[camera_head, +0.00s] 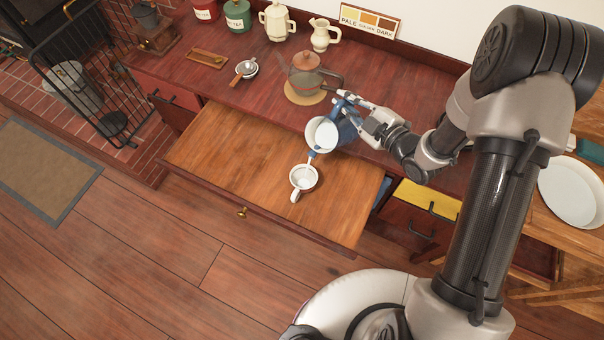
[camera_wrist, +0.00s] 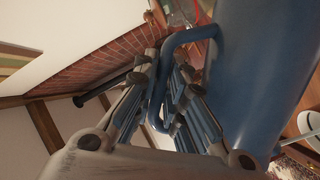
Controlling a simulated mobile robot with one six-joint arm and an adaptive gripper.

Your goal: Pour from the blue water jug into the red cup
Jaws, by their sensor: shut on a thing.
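The blue jug (camera_head: 346,130) is tilted over the pull-out wooden board, its white inside showing. My gripper (camera_head: 355,110) is shut on its handle, and the jug's body also fills the right of the wrist view (camera_wrist: 262,75). Its handle (camera_wrist: 178,42) passes between my fingers. A small white round vessel with a handle (camera_head: 303,178) stands on the board just below the jug's mouth. A narrow blue strip lies between them; I cannot tell whether it is spout or water. I see no cup that is clearly red.
The pull-out board (camera_head: 220,150) is otherwise clear. On the counter behind are a glass teapot (camera_head: 304,80) on a round mat, a strainer (camera_head: 246,69), a cream pitcher (camera_head: 323,35) and tins. A white plate (camera_head: 567,192) lies at right.

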